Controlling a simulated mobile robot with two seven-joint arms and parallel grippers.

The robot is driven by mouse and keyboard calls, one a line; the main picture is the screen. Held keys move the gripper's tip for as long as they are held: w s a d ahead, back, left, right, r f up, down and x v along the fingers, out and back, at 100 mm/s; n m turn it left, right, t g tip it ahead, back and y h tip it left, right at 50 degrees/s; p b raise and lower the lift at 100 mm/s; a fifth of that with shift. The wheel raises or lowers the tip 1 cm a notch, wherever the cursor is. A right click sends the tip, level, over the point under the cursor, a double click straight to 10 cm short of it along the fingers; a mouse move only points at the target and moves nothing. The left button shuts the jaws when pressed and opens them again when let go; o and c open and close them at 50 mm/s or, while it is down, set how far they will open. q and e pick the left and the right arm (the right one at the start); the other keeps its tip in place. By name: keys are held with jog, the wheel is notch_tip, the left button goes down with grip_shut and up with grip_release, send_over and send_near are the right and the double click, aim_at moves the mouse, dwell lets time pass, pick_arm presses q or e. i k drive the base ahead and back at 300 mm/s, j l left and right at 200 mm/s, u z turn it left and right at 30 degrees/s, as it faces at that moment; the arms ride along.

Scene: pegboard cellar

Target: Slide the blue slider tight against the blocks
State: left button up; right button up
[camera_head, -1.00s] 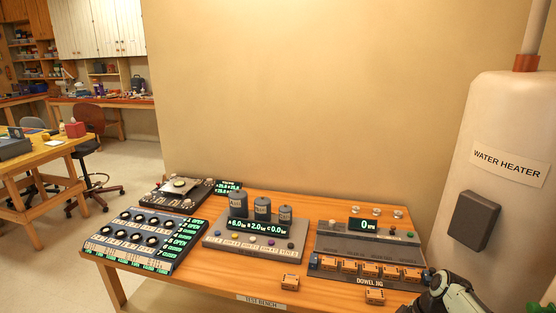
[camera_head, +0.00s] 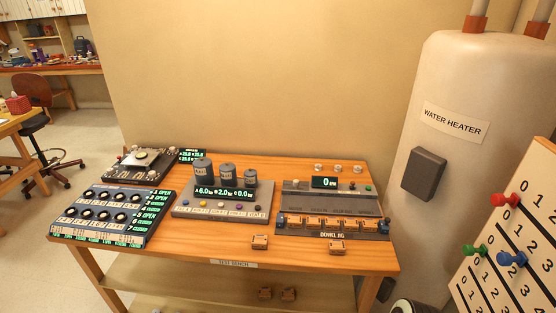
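The dowel jig (camera_head: 333,236) is a grey fixture at the right of the test bench, with a row of several orange-brown blocks (camera_head: 315,223) in its channel. A small blue piece (camera_head: 281,219) shows at the left end of the row, and a dark bluish piece (camera_head: 384,225) at the right end. Which one is the slider, and whether either touches the blocks, is too small to tell. Neither of my grippers shows.
Two more blocks sit on the lower shelf (camera_head: 190,284). The water heater (camera_head: 470,110) and a numbered pegboard (camera_head: 515,245) stand at the right.

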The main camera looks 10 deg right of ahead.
aim_at(383, 224)
jog(key=z, duration=1.25)
